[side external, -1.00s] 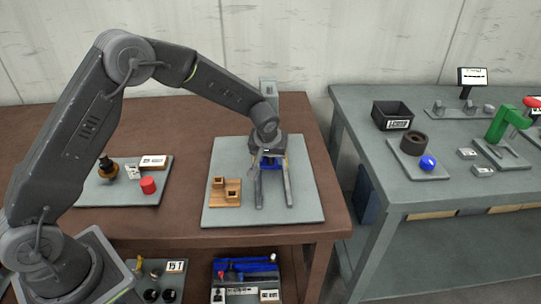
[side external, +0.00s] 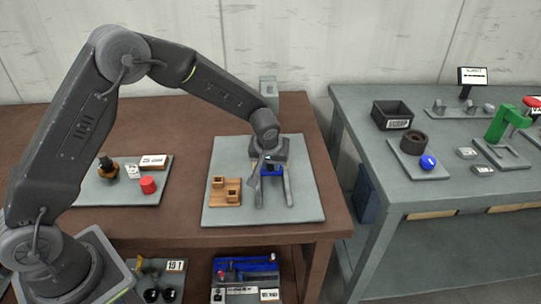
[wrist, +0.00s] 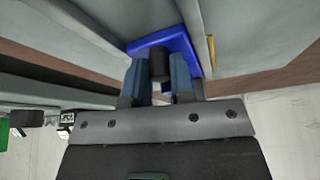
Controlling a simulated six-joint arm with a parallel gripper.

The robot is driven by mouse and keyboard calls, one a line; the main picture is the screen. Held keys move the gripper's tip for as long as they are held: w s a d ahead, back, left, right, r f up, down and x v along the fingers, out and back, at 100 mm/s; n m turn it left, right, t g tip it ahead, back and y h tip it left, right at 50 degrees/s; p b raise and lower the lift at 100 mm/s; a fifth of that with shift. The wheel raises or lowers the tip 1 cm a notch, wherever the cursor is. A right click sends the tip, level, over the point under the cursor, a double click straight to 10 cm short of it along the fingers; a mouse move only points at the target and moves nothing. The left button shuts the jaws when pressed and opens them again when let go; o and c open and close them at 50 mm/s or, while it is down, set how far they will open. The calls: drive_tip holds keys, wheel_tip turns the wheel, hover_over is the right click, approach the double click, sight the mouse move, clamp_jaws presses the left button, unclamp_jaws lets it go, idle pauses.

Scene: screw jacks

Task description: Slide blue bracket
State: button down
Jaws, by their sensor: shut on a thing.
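The blue bracket (side external: 272,169) sits between two grey rails (side external: 288,186) on a pale grey board (side external: 305,210). In the wrist view the bracket (wrist: 180,47) is a blue plate with a dark round post (wrist: 158,66) in front of it. My gripper (side external: 263,163) is low over the rails at the bracket. Its two fingers (wrist: 159,82) are closed in on either side of the dark post, which seems to belong to the bracket. My wrist hides part of the bracket in the side view.
A wooden block with square holes (side external: 225,192) stands on the board left of the rails. A grey bench (side external: 375,190) stands to the right. The board's right side is clear.

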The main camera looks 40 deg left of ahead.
drive_tip(key=s+d, duration=0.8)
drive_tip(key=shift+s+d, duration=0.1)
drive_tip(key=shift+d, duration=0.05)
drive_tip(key=c, duration=1)
unclamp_jaws()
drive_tip(key=v, duration=1.3)
drive_tip(key=shift+s+r, duration=0.2)
drive_tip(key=shift+r, duration=0.15)
